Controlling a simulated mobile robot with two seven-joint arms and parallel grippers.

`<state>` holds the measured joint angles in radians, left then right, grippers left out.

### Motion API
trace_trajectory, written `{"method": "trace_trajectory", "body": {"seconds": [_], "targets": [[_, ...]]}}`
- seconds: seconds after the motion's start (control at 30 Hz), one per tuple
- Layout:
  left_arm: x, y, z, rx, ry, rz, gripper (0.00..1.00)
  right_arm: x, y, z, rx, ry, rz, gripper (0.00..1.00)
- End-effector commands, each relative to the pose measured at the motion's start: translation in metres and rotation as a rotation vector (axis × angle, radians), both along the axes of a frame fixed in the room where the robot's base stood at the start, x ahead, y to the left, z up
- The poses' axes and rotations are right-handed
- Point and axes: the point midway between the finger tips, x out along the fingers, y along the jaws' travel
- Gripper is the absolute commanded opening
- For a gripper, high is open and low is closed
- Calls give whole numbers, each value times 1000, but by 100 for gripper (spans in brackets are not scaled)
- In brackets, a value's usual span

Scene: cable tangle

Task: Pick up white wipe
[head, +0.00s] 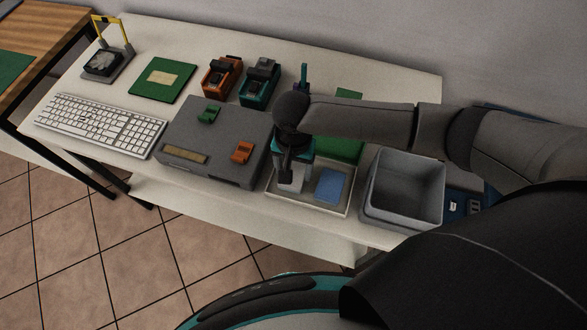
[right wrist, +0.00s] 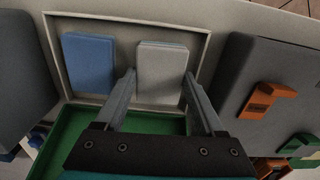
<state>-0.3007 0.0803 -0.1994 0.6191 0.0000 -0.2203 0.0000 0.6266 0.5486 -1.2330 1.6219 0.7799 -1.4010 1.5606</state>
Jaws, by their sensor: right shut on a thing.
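The white wipe (right wrist: 162,66) is a pale rectangular block in the right wrist view, lying in or just above a shallow white tray (right wrist: 204,20) beside a blue wipe (right wrist: 89,62). My right gripper (right wrist: 160,78) points down with one finger on each side of the white wipe and is shut on it. In the head view my right gripper (head: 291,172) is over the left part of the tray (head: 309,203) and mostly hides the white wipe. The blue wipe (head: 331,186) lies flat in the right part. My left gripper is not in view.
A grey box (head: 216,152) with orange and green clips stands left of the tray, and an open grey bin (head: 403,187) stands close on its right. A keyboard (head: 98,124) and orange and teal devices are farther left.

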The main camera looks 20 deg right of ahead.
Motion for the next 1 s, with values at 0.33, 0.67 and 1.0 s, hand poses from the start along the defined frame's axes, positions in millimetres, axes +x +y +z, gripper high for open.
{"method": "trace_trajectory", "body": {"seconds": [0.33, 0.67, 1.0], "targets": [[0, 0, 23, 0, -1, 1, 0, 1, 0, 76, 3, -4, 1, 18], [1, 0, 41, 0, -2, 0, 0, 1, 0, 163, 1, -2, 1, 18], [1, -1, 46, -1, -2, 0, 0, 0, 0, 193, 0, 0, 0, 18]]}}
